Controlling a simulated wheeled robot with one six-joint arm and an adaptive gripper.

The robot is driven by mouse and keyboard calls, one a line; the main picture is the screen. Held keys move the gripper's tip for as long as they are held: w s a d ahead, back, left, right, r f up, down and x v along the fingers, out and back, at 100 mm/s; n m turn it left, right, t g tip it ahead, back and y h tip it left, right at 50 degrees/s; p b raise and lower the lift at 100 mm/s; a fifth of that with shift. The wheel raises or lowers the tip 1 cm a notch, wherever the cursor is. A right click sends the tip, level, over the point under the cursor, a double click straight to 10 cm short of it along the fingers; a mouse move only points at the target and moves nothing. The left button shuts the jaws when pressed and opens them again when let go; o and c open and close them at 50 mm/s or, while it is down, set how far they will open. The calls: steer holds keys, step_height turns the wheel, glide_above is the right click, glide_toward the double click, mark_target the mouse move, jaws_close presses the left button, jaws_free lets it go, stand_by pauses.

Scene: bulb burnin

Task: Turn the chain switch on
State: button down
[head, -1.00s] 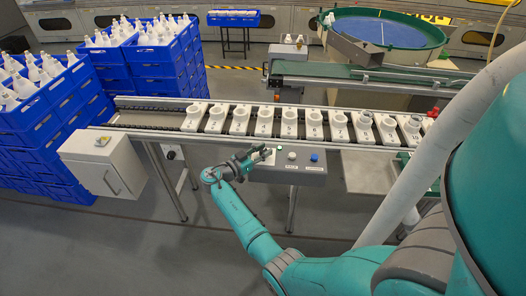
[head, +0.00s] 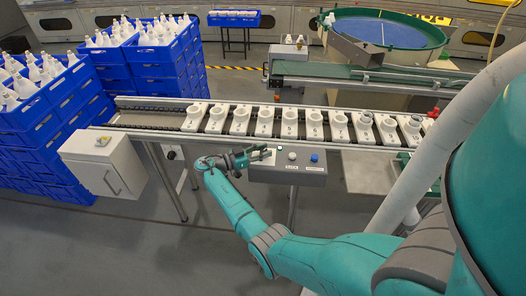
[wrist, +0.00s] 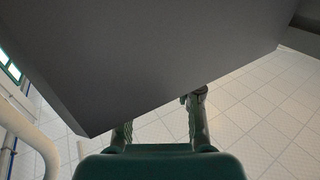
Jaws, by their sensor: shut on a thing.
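The grey control box (head: 288,174) hangs on the front rail of the conveyor. It carries a white button (head: 292,156) and a blue button (head: 314,158); its labels are too small to read. My gripper (head: 266,155) is at the left end of the box top, lying almost level. It is shut on the switch there, which the fingers hide; I cannot read its position. In the wrist view a dark grey face of the box (wrist: 160,50) fills the top, and the fingers (wrist: 160,118) reach up to its lower edge, their tips partly hidden.
White holders (head: 239,120) stand in a row on the conveyor just behind the box. A pale cabinet (head: 103,165) stands to the left, near stacked blue crates (head: 45,130). Conveyor legs (head: 168,185) stand below. The floor in front is clear.

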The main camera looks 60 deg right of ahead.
steer(key=c, duration=0.8)
jaws_free()
steer(key=shift+o, duration=0.2)
steer(key=v, duration=1.2)
